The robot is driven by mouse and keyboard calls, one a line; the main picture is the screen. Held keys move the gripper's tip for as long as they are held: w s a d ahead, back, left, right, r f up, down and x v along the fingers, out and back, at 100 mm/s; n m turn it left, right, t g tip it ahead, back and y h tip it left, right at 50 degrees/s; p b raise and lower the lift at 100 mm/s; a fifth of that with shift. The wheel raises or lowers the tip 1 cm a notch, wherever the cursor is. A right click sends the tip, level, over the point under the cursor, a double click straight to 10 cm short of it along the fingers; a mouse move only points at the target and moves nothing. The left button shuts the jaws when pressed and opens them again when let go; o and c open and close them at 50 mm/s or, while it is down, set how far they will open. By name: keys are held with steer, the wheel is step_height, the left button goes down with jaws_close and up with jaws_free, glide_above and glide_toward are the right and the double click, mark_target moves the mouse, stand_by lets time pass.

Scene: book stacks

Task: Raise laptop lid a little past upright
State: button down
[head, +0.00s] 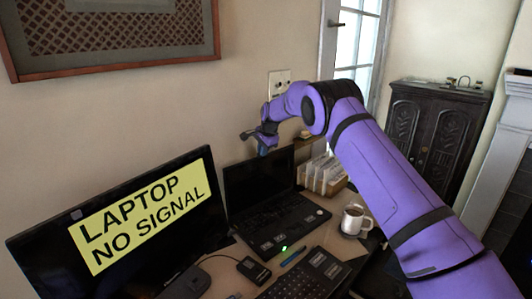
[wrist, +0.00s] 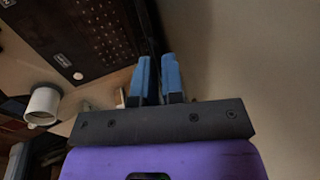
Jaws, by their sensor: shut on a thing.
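The black laptop's lid (head: 250,184) stands raised, roughly upright, with its dark screen facing me. Its keyboard base (head: 280,220) lies flat on the desk. My gripper (head: 264,148) is at the top edge of the lid, coming from above and behind it. In the wrist view, the blue fingers of my gripper (wrist: 159,80) are on either side of the thin dark lid edge (wrist: 153,30), shut on it. The keyboard base (wrist: 85,30) shows to the left there. The exact lid angle is hard to tell.
A monitor (head: 125,225) reading "LAPTOP NO SIGNAL" stands left of the laptop. A white mug (head: 353,220), also in the wrist view (wrist: 42,104), and a card box (head: 323,175) are to the right. A keyboard (head: 308,275) lies in front. The wall is behind.

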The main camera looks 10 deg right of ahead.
steer(key=shift+w, duration=0.15)
steer(key=c, duration=1.3)
jaws_free()
steer(key=shift+r, duration=0.1)
steer(key=v, duration=1)
steer(key=shift+r, duration=0.35)
